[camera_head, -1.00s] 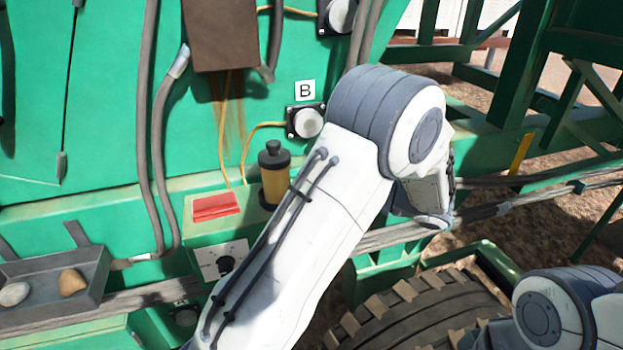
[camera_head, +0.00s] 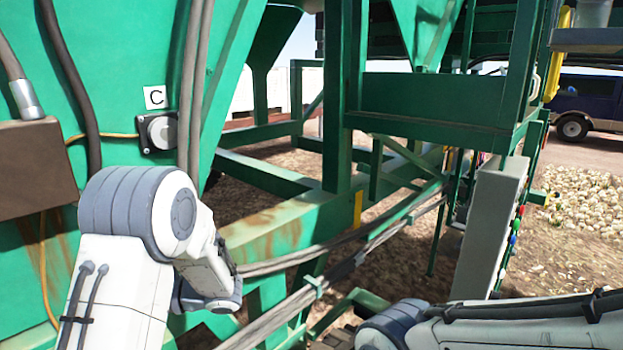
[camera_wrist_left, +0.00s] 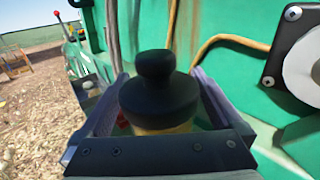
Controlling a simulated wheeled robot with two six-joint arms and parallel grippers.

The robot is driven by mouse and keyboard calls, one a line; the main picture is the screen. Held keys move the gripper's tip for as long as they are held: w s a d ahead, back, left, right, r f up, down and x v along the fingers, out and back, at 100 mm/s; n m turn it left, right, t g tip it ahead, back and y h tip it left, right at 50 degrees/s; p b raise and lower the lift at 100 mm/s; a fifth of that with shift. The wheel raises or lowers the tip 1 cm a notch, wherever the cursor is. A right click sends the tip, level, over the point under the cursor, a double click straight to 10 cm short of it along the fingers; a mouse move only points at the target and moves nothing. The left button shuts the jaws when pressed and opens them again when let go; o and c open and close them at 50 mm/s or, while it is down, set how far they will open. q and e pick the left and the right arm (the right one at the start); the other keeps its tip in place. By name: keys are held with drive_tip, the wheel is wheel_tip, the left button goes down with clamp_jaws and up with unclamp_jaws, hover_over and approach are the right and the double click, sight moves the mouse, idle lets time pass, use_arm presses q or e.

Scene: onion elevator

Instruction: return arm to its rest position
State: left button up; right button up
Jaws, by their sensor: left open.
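My left arm (camera_head: 130,285) comes in from the lower left of the head view, bent at a grey joint; its gripper is not visible there. In the left wrist view my left gripper (camera_wrist_left: 160,76) is open, with a dark finger on each side of a black-capped cylinder (camera_wrist_left: 158,100). The cap is a round knob, and a little yellow body shows below it. I cannot tell whether the fingers touch it. My right arm (camera_head: 480,325) lies along the lower right of the head view, its gripper out of view.
Green machine panels and beams (camera_head: 300,215) stand close to my left arm. A button (camera_head: 160,132) sits under a C label (camera_head: 154,97). A grey control box (camera_head: 488,235) stands at right centre. A dark blue van (camera_head: 590,105) is far right.

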use_arm(q)
drive_tip(key=shift+r, duration=0.85)
drive_tip(key=shift+f, duration=0.1)
